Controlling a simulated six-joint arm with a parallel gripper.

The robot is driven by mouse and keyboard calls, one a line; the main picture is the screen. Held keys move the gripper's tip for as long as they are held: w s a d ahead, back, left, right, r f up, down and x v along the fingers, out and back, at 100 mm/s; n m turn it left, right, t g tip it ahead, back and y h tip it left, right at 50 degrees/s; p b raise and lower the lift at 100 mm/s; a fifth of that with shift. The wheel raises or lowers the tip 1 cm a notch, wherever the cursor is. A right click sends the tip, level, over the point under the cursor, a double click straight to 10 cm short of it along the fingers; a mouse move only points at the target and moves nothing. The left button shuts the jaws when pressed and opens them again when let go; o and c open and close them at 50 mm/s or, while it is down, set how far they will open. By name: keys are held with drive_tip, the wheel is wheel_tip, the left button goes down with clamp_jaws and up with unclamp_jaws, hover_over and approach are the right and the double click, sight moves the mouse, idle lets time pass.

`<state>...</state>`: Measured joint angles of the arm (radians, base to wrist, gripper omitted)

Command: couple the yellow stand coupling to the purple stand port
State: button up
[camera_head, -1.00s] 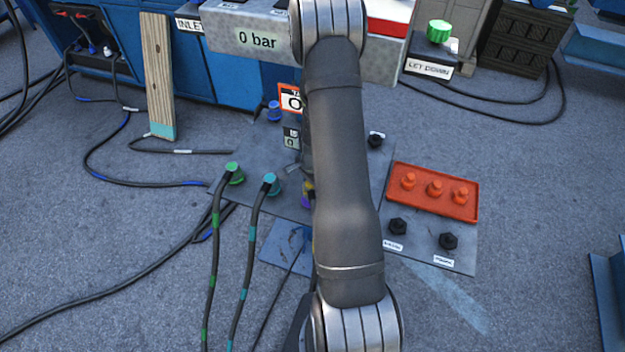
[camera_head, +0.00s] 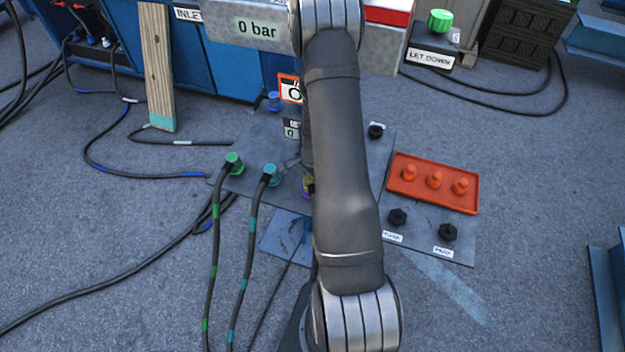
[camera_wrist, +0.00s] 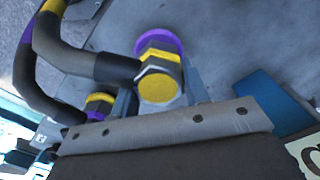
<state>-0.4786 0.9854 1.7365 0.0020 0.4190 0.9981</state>
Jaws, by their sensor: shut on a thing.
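The yellow stand coupling (camera_wrist: 162,82) has a hex nut and yellow collar in the wrist view, on a black hose with purple and yellow bands. My gripper (camera_wrist: 160,92) is shut on it, with a finger on each side. A purple ring (camera_wrist: 158,42), apparently the purple stand port, shows directly behind the collar, close in line with it. I cannot tell whether they are fully seated.
A second yellow-topped fitting with purple below (camera_wrist: 98,106) stands left of the coupling. Green (camera_head: 233,162) and teal (camera_head: 270,174) couplings with hoses stand left of my arm. A red tray (camera_head: 433,183) with orange plugs and black knobs (camera_head: 397,216) lie right. The gauge reads 0 bar (camera_head: 257,29).

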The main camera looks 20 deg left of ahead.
drive_tip(key=shift+f, duration=0.4)
drive_tip(key=o, duration=1.2)
drive_tip(key=shift+c, duration=0.2)
drive_tip(key=shift+r, duration=0.1)
wheel_tip(320, 180, up, 17)
drive_tip(key=shift+r, duration=0.15)
